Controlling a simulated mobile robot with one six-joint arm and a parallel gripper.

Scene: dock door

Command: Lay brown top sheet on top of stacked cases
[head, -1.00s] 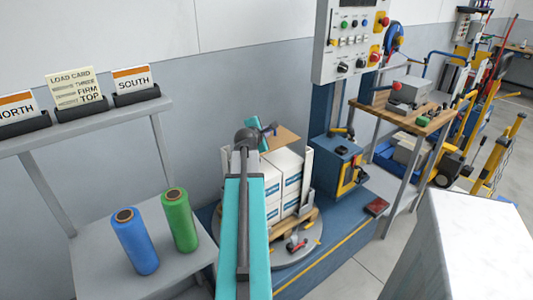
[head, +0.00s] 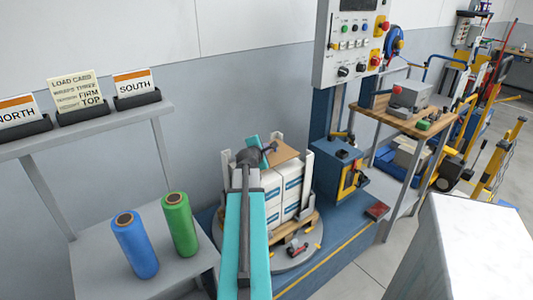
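The brown top sheet (head: 283,151) shows as a small flat tan panel just above the stacked cases, at the end of my arm. The white cases with blue labels (head: 292,187) stand stacked on a wooden pallet on the round turntable. My gripper (head: 268,148) is at the near left edge of the sheet, over the top of the stack. Its fingers are too small and partly hidden by my arm to tell open from shut. I cannot tell whether the sheet touches the cases.
Pale upright posts (head: 307,170) flank the stack. A blue machine column with a control panel (head: 352,45) stands behind right. Blue (head: 135,243) and green (head: 180,224) film rolls stand on a grey shelf at left. A wooden-topped bench (head: 405,115) is at right.

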